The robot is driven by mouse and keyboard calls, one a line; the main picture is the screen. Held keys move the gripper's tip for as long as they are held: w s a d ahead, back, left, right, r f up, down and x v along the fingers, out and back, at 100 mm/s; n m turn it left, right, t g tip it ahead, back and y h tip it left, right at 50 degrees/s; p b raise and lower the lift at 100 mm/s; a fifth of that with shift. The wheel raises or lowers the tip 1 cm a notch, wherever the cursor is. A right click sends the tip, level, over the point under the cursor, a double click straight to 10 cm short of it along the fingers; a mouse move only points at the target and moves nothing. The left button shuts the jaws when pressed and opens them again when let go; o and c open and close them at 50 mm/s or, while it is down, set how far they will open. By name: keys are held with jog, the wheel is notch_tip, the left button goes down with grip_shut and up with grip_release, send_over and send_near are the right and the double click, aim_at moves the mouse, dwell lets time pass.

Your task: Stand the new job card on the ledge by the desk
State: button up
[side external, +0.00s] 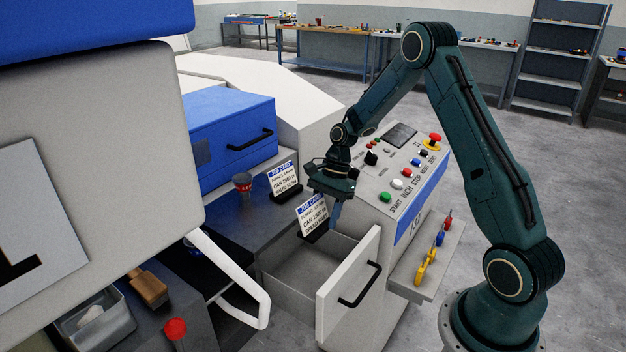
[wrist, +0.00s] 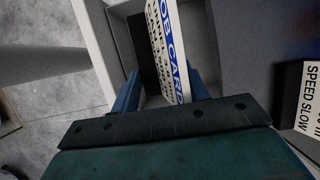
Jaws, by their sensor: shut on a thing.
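My gripper (side external: 337,205) is shut on a white job card (side external: 312,217) with a blue heading and a black foot, above the open drawer. In the wrist view my gripper (wrist: 163,82) has a blue finger on each side of this job card (wrist: 167,45), its heading towards me. A second, similar job card (side external: 283,177) stands on the dark ledge (side external: 228,212), left of and behind the held one. Part of this second card (wrist: 309,95) shows at the right edge of the wrist view. I cannot tell whether the held card's foot touches anything.
The open drawer (side external: 348,285) juts out below my gripper. A grey and red cup (side external: 243,184) stands on the ledge before a blue box (side external: 229,135). The control desk (side external: 388,168) with several buttons is at the right. A small shelf (side external: 424,273) holds coloured tools.

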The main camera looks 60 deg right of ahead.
send_near(261, 221)
jog(key=a+r, duration=0.2)
jog(key=shift+w+a+r, duration=0.1)
jog(key=shift+a+r, duration=0.05)
jog(key=shift+r, duration=0.1)
jog(key=shift+f, duration=0.15)
jog(key=shift+f, duration=3.9)
jog(key=shift+f, duration=0.15)
jog(key=o, duration=1)
jog(key=shift+v, duration=3.95)
